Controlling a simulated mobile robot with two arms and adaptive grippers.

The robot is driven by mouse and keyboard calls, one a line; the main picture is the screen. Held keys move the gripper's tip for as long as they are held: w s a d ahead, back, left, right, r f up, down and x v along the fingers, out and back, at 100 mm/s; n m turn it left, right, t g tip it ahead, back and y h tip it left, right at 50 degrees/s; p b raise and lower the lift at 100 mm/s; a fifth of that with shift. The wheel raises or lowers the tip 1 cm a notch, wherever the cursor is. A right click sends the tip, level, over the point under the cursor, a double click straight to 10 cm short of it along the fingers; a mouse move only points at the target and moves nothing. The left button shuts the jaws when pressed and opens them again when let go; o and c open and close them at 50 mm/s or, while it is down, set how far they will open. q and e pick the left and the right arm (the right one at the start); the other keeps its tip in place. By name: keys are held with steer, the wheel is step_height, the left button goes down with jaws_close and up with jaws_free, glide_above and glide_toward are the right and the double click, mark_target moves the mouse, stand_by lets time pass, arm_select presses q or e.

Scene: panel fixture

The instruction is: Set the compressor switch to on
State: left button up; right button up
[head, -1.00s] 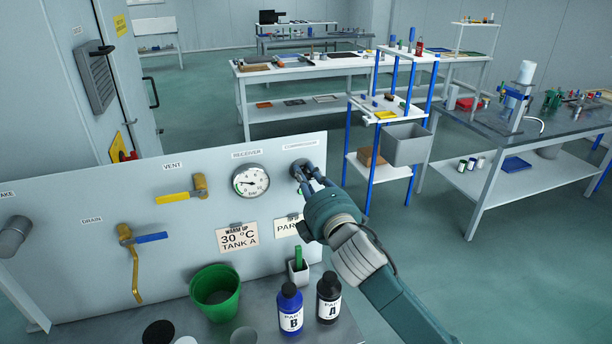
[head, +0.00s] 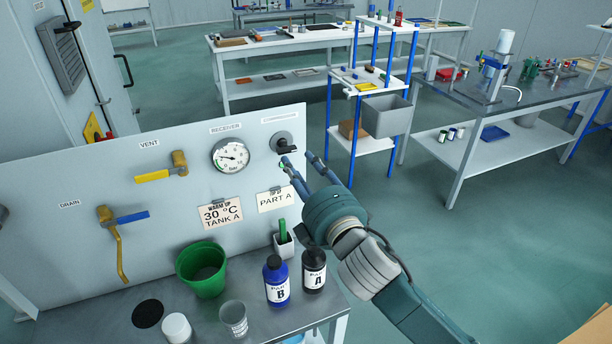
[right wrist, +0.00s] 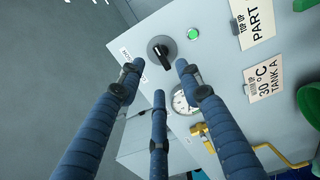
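The compressor switch (head: 283,142) is a dark rotary knob at the upper right of the grey panel, under its label. Its handle points to the right in the head view. It also shows in the right wrist view (right wrist: 161,52), clear of the fingers. A bright green round lamp (right wrist: 193,34) sits beside it. My right gripper (head: 303,164) has its fingers spread, empty, just in front of and to the lower right of the switch. In the right wrist view its three blue fingers (right wrist: 157,85) stand apart with nothing between them. My left gripper is out of view.
The panel also bears a pressure gauge (head: 230,156), a yellow vent valve (head: 165,170) and a drain valve (head: 122,217). Below stand a green bucket (head: 203,270), a blue bottle (head: 276,283) and a black bottle (head: 314,272). Open floor lies right of the panel.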

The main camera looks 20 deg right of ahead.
steer(key=shift+s, duration=1.6)
